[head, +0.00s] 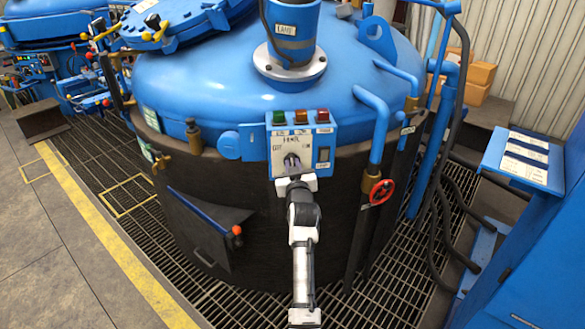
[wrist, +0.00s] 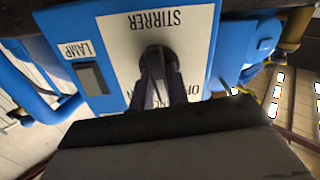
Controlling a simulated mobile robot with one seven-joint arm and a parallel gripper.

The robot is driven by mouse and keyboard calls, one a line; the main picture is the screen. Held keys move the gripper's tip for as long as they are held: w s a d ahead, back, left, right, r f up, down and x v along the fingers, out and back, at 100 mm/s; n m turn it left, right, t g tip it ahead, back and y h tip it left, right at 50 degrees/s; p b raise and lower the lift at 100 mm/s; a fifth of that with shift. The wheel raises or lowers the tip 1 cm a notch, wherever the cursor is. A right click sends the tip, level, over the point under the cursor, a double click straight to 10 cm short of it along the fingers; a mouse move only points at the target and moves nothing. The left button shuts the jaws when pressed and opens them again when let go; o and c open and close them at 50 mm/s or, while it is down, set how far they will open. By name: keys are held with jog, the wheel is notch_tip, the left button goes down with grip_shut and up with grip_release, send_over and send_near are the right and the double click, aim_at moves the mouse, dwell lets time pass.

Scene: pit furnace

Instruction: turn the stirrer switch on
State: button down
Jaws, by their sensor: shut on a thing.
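The stirrer switch (wrist: 158,60) is a dark knob on a pale plate of the blue control box (head: 256,150). The plate reads STIRRER, upside down in the wrist view, with OFF and ON lettering partly hidden behind my fingers. My gripper (wrist: 160,88) reaches the knob from the front, its two dark fingers on either side of it, shut on it. In the head view my gripper (head: 293,168) covers most of the switch. The knob's exact angle is hard to tell.
A lamp switch (wrist: 90,78) sits beside the stirrer plate. A red valve wheel (head: 382,191) and blue pipes stand to the right. A handled hatch (head: 208,225) juts out lower left.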

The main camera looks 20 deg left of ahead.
jog(key=m+p, duration=0.1)
jog(key=m, duration=0.9)
jog(key=shift+d+f, duration=0.1)
jog(key=shift+d, duration=0.05)
jog(key=shift+m, duration=0.4)
jog(key=c, duration=1.4)
grip_release()
jog(key=shift+o, duration=0.2)
jog(key=b+v, duration=0.2)
jog(key=v, duration=1.1)
jog(key=shift+s+d, duration=0.25)
jog(key=shift+s, duration=0.1)
